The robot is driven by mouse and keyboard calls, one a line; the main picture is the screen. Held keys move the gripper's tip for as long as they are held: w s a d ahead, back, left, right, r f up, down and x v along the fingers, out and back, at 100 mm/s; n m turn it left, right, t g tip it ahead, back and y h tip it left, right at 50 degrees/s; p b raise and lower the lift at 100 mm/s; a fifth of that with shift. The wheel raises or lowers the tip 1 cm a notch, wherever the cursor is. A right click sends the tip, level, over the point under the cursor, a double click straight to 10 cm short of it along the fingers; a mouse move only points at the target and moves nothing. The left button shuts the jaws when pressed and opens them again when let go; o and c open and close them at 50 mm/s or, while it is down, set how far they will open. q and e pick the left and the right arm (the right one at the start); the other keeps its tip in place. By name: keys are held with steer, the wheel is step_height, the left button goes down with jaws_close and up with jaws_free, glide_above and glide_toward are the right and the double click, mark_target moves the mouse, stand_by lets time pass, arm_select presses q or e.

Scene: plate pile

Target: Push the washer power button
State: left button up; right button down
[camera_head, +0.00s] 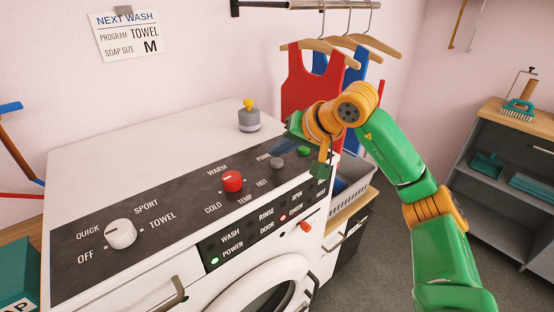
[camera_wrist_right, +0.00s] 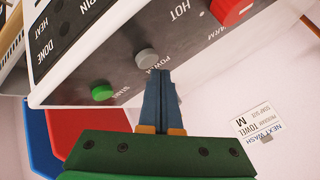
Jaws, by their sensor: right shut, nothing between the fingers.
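The white washer (camera_head: 80,165) has a dark sloping control panel (camera_head: 180,212). The round grey power button (camera_head: 276,162) sits by its POWER label, left of the green start button (camera_head: 304,150). The grey button (camera_wrist_right: 147,57) and green button (camera_wrist_right: 103,92) also show in the right wrist view. My right gripper (camera_head: 290,137) is over the panel's right end, its fingertips mostly hidden in the head view. In the right wrist view its blue-grey fingers (camera_wrist_right: 162,74) are shut and empty, tips over the POWER label beside the grey button. I cannot tell if they touch. My left gripper is out of view.
A red temperature knob (camera_head: 232,181) and a white program knob (camera_head: 120,233) stand up from the panel. A green light (camera_head: 215,261) is lit beside POWER. Hanging clothes (camera_head: 305,80) are behind my right arm.

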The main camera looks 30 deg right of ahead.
mark_target(280, 163)
steer(key=shift+f, duration=0.1)
stand_by(0.3)
steer(key=shift+f+b, duration=0.3)
steer(key=shift+f, duration=0.2)
stand_by(0.4)
steer(key=shift+r+p, duration=0.6)
steer(key=shift+r, duration=0.05)
step_height(280, 163, up, 6)
steer(key=p, duration=0.6)
